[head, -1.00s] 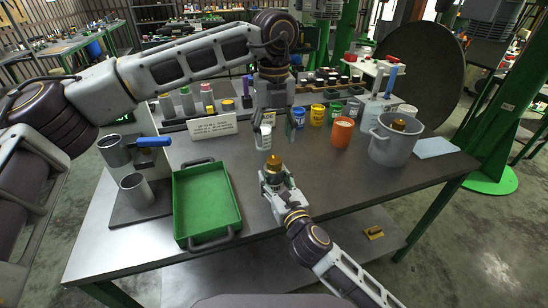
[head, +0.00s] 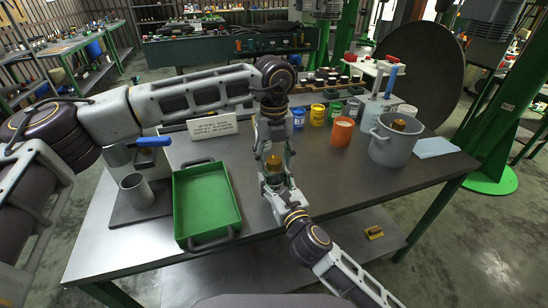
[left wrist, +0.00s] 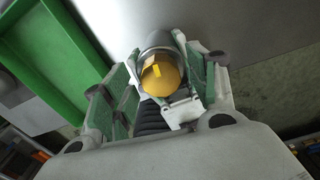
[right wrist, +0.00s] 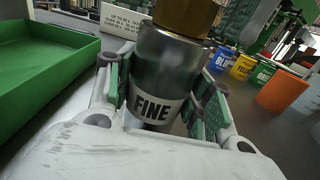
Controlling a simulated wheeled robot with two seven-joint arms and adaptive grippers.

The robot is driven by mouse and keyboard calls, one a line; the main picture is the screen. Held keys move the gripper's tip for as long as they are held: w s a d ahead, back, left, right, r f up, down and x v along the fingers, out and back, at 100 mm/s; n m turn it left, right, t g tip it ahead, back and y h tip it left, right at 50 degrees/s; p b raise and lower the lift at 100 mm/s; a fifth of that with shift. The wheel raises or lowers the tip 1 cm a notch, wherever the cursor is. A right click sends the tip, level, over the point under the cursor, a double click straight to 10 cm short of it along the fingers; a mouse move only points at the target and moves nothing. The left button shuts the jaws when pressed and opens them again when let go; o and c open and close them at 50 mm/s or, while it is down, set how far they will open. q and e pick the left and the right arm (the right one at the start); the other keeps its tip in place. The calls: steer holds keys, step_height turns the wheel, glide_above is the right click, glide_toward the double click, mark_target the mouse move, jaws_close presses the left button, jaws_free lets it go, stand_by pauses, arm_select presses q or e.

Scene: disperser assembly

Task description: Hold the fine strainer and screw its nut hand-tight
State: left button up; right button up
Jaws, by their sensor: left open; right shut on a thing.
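The fine strainer (right wrist: 168,75) is a metal cylinder with a label reading "FINE". My right gripper (right wrist: 160,112) is shut around its body and holds it upright above the front of the table. The strainer's brass nut (head: 273,163) sits on top; it also shows from above in the left wrist view (left wrist: 161,76), with a bright yellow mark. My left gripper (head: 274,150) points down directly over the strainer. Its fingers are open, one on each side of the nut, apart from it as far as the left wrist view shows.
A green tray (head: 207,200) lies left of the grippers, with an empty metal cup (head: 137,190) beyond it. A grey pot (head: 396,147) holding a brass-topped part and an orange cup (head: 342,131) stand to the right. A sign (head: 212,126) and small coloured cans are behind.

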arm_select(q)
steer(key=c, duration=1)
steer(key=shift+m, duration=0.3)
steer(key=m, duration=0.9)
steer(key=shift+m, duration=0.4)
steer(key=m, duration=0.6)
steer(key=shift+m, duration=0.3)
steer(key=m, duration=0.6)
steer(key=shift+a+m, duration=0.1)
steer(key=shift+m, duration=0.3)
